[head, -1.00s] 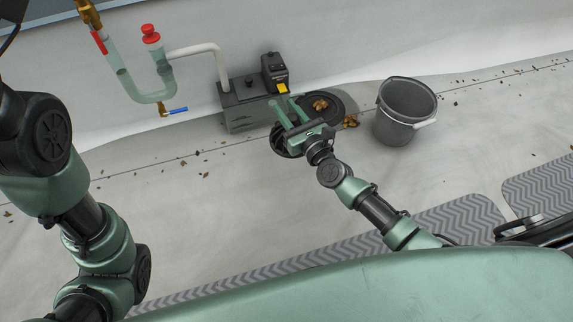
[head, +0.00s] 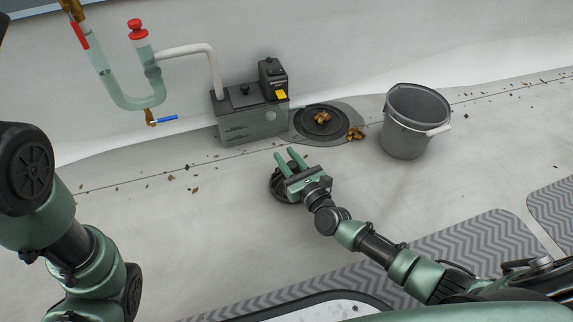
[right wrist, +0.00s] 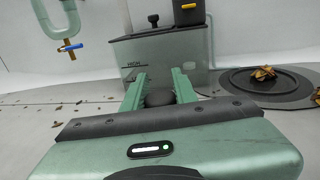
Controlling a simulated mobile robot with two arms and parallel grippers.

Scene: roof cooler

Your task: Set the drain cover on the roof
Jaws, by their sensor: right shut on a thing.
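The black drain cover (head: 279,187) is at my right gripper (head: 290,157), in front of the grey box and apart from the drain. My right gripper is shut on its dark knob, which shows between the green fingers in the right wrist view (right wrist: 160,98). The gripper hides part of the cover. I cannot tell whether its underside touches the roof. The round drain (head: 337,108) lies behind and to the right, with brown leaves (head: 322,118) on it. My left arm is at the left edge, but its gripper is out of view.
The grey box (head: 250,117) with a white pipe (head: 185,50) stands left of the drain. A dark bucket (head: 408,138) stands right of it. More leaves (head: 355,134) lie at the drain's right rim. The pale roof (head: 200,230) in front is mostly clear. Grey walk pads (head: 475,243) lie lower right.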

